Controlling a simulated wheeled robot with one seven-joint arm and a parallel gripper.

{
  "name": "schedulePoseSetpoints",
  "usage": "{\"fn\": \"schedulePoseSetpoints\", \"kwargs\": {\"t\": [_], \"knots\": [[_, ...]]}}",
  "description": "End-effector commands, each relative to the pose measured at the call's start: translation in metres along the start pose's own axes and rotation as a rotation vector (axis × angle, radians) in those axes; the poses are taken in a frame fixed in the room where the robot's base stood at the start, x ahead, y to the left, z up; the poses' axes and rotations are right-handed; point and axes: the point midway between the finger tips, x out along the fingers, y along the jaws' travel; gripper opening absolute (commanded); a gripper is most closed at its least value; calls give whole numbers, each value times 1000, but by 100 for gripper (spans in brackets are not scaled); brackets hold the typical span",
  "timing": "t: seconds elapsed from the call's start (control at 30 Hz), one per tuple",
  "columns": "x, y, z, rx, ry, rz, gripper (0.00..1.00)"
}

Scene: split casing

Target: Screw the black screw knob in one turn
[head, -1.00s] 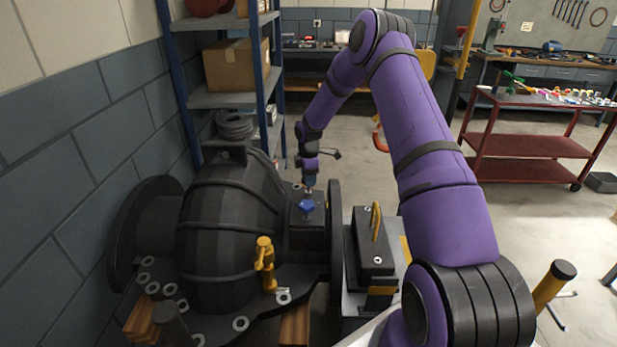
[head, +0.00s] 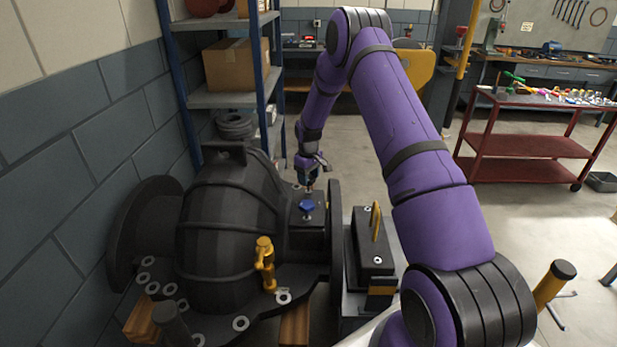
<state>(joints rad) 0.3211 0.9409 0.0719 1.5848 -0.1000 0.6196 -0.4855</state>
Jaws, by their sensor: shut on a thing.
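My gripper (head: 310,186) points down at the far side of the dark casing (head: 225,215), just behind a blue knob (head: 307,206). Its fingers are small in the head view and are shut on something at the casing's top. The black screw knob itself cannot be made out; the fingers and the dark casing behind them hide it, and it appears to be what they grip. The blue knob stands on a square block of the casing, a little nearer than the fingertips and apart from them.
A black block with a yellow handle (head: 375,222) stands right of the casing. A blue-framed shelf (head: 235,98) rises behind on the left. A red cart (head: 525,140) stands far right, with clear floor before it.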

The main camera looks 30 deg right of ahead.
Motion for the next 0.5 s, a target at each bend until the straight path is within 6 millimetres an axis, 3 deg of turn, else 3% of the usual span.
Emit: {"fn": "schedulePoseSetpoints", "kwargs": {"t": [0.5], "knots": [[0, -1, -1, 487, 2, 1, 29]]}}
